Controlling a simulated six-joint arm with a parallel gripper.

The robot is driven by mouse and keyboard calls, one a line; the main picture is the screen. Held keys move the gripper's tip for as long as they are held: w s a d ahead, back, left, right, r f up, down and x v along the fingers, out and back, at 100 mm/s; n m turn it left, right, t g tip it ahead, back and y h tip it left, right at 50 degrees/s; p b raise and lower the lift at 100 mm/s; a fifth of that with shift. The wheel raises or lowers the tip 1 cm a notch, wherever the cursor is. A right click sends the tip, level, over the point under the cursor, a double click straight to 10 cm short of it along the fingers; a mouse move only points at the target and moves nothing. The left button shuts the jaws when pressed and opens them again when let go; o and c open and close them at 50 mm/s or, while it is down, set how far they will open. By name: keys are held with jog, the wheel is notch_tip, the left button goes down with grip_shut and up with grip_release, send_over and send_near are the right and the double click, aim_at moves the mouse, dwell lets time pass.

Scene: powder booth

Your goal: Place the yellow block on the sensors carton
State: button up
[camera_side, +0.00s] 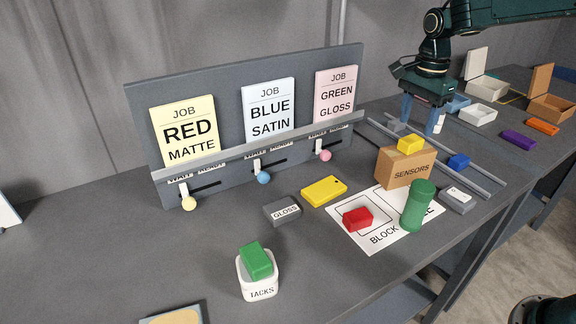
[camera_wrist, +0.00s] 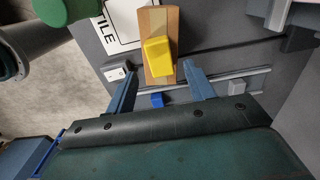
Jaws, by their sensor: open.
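The yellow block (camera_side: 410,144) rests on top of the brown sensors carton (camera_side: 403,171), near one edge of its top. In the wrist view the yellow block (camera_wrist: 157,62) sits slightly turned on the taped top of the carton (camera_wrist: 161,22). My gripper (camera_side: 424,112) is open and empty, just above and behind the block in the side view. In the wrist view my gripper (camera_wrist: 159,70) has one finger on each side of the block, with gaps on both sides.
A green cylinder (camera_side: 418,205) stands in front of the carton on a white printed sheet (camera_side: 385,243) with a red block (camera_side: 357,218). A blue block (camera_side: 458,161) and metal rails (camera_side: 440,160) lie to the right. A flat yellow piece (camera_side: 323,191) lies left.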

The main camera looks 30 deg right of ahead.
aim_at(414, 141)
notch_tip(414, 141, up, 8)
dwell(0.4)
dwell(0.3)
jog(key=s+a+r+n+t, duration=0.25)
jog(key=s+n, duration=0.25)
jog(key=s, duration=0.3)
jog(key=s+a+r+n+t, duration=0.1)
jog(key=s+a+n, duration=0.2)
jog(key=s+n, duration=0.3)
jog(key=s+a+f+n+t, duration=0.1)
jog(key=s+f+n, duration=0.1)
jog(key=s, duration=0.4)
jog(key=s+a+f+n+t, duration=0.1)
jog(key=s+f+n, duration=0.2)
jog(key=s+n, duration=0.2)
jog(key=shift+s+a+f, duration=0.2)
jog(key=shift+s+a, duration=0.05)
jog(key=shift+s, duration=0.65)
